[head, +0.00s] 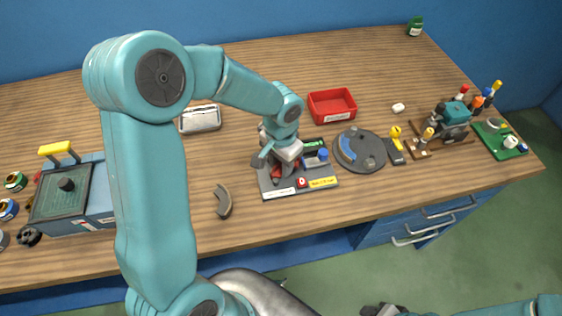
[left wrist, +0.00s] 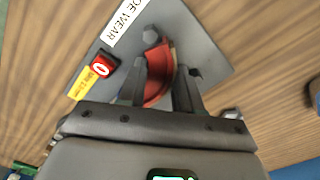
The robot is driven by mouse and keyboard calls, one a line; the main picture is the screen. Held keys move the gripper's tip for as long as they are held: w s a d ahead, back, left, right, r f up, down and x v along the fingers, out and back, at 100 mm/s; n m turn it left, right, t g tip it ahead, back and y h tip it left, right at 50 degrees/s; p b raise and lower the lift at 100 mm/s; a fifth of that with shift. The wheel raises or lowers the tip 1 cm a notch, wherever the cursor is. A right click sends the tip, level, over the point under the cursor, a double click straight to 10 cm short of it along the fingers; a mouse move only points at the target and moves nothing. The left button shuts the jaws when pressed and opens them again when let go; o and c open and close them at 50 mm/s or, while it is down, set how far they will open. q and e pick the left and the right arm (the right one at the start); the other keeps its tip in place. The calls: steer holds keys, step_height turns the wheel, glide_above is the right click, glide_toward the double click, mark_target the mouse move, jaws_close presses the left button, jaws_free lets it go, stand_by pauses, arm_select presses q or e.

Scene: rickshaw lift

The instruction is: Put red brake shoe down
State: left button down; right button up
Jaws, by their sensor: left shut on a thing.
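My left gripper (head: 274,163) is over the left part of a grey gauge board (head: 299,190) on the workbench. In the left wrist view its two fingers (left wrist: 160,92) are shut on a red curved brake shoe (left wrist: 157,70), which is at the board, next to a grey round post. I cannot tell whether the shoe touches the board. The board's "SHOE WEAR" label (left wrist: 124,20) and a red button (left wrist: 101,66) show beside it. A second, brown-grey curved shoe (head: 223,201) lies on the bench left of the board. My right gripper is not clearly in view.
A red tray (head: 332,105) stands behind the board. A round grey turntable (head: 358,151) and a yellow-topped tool (head: 396,148) are to its right. The bench front between board and toolbox is mostly clear.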

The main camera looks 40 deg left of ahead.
arm_select(q)
steer(key=shift+f, duration=0.25)
steer(key=c, duration=1)
jaws_free()
steer(key=shift+c, duration=0.2)
steer(key=shift+r, duration=0.1)
steer(key=shift+r+p, duration=0.3)
steer(key=shift+r, duration=0.05)
step_height(320, 180, up, 12)
steer(key=shift+f, duration=0.2)
